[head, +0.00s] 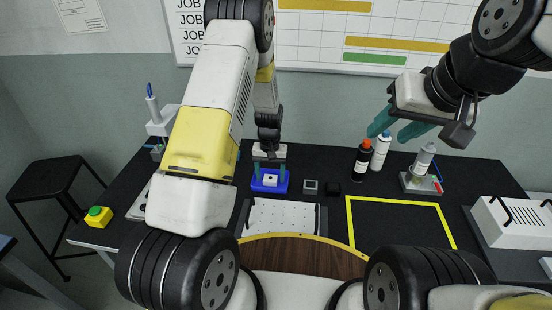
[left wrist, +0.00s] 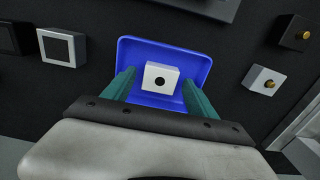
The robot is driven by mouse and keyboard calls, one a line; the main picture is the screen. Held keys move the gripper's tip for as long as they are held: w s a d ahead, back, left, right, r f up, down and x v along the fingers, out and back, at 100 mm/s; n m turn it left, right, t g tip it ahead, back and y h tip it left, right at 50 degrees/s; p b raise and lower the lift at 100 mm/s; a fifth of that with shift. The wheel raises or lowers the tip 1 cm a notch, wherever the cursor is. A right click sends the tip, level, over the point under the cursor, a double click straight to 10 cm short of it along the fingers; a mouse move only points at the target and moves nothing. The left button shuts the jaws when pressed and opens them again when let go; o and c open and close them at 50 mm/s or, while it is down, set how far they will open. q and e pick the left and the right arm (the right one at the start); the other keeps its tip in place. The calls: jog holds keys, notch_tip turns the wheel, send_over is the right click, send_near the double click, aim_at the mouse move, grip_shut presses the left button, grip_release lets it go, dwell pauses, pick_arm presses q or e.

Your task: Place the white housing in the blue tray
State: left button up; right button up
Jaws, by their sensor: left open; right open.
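The white housing (left wrist: 160,77), a small white block with a dark round hole, sits inside the blue tray (left wrist: 198,58). In the head view the housing (head: 270,181) and tray (head: 257,186) are on the black table, under my left arm. My left gripper (head: 270,171) is just above the tray, pointing down. In the left wrist view its teal fingers stand open on either side of the housing, with gaps between. My right gripper (head: 391,128) is open and empty, raised above the bottles at the right.
A perforated white plate (head: 284,217) lies in front of the tray. Small square blocks (head: 311,187) are to its right. Bottles (head: 362,160) stand further right, beside a fixture (head: 421,180). A yellow-outlined area (head: 398,222) is clear.

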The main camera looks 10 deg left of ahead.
pick_arm(q)
notch_tip(320, 180, up, 12)
jog(key=r, duration=0.1)
notch_tip(320, 180, up, 8)
jog(key=f+t, duration=0.1)
send_over(270, 178)
jog(key=s, duration=0.2)
jog(key=s+a+r+t+h, duration=0.1)
jog(key=s+r+t, duration=0.1)
jog(key=s+r, duration=0.7)
jog(key=s+a+r+t+h, duration=0.1)
jog(key=s+r+t, duration=0.2)
jog(key=s+r, duration=0.7)
jog(key=s, duration=0.5)
jog(key=shift+m, duration=0.3)
